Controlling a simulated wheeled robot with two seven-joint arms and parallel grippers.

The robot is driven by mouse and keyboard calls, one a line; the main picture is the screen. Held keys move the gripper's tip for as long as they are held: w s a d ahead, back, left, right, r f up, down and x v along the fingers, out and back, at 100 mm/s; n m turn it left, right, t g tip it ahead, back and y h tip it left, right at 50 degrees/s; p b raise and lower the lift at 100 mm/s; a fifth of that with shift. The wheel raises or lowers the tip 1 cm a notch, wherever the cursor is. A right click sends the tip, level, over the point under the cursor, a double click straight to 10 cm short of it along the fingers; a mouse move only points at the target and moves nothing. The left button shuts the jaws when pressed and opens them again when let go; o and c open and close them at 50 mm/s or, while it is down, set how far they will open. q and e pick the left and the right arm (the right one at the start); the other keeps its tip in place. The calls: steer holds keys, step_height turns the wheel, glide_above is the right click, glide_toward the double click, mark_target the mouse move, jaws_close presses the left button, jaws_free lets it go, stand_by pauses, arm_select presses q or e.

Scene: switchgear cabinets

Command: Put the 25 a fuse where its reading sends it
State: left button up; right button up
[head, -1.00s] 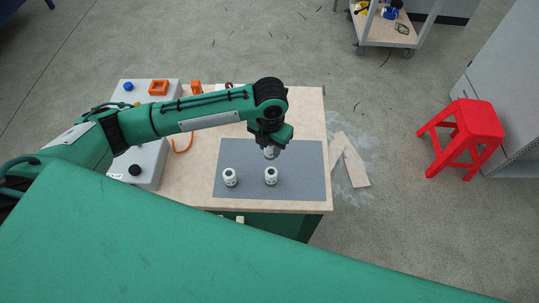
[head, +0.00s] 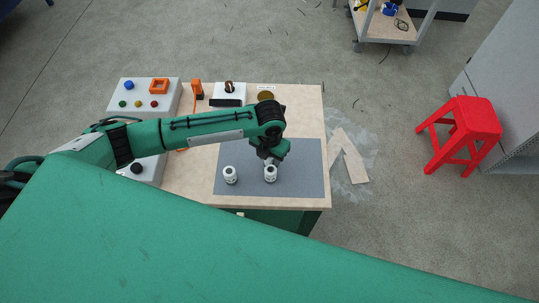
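Two white cylindrical fuses stand on the grey mat (head: 304,180): a left fuse (head: 230,175) and a right fuse (head: 270,174). Their printed readings are too small to read, so I cannot tell which is the 25 A one. My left gripper (head: 270,161) points down at the right fuse, at or just above its top. I cannot tell whether its fingers are open or touch the fuse. The mat behind the gripper is partly hidden by my arm, and no third fuse shows there. My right gripper is not in view.
At the table's back are a grey box with coloured buttons (head: 145,93), an orange upright piece (head: 196,90), a white block with a dark slot (head: 228,95) and a dark round spot (head: 265,96) by a label. A red stool (head: 466,122) stands right.

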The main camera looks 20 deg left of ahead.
arm_select(q)
steer(key=shift+o, duration=1)
steer(key=shift+r, duration=0.1)
step_height(320, 180, up, 12)
steer(key=b, duration=0.3)
steer(key=shift+s, duration=0.1)
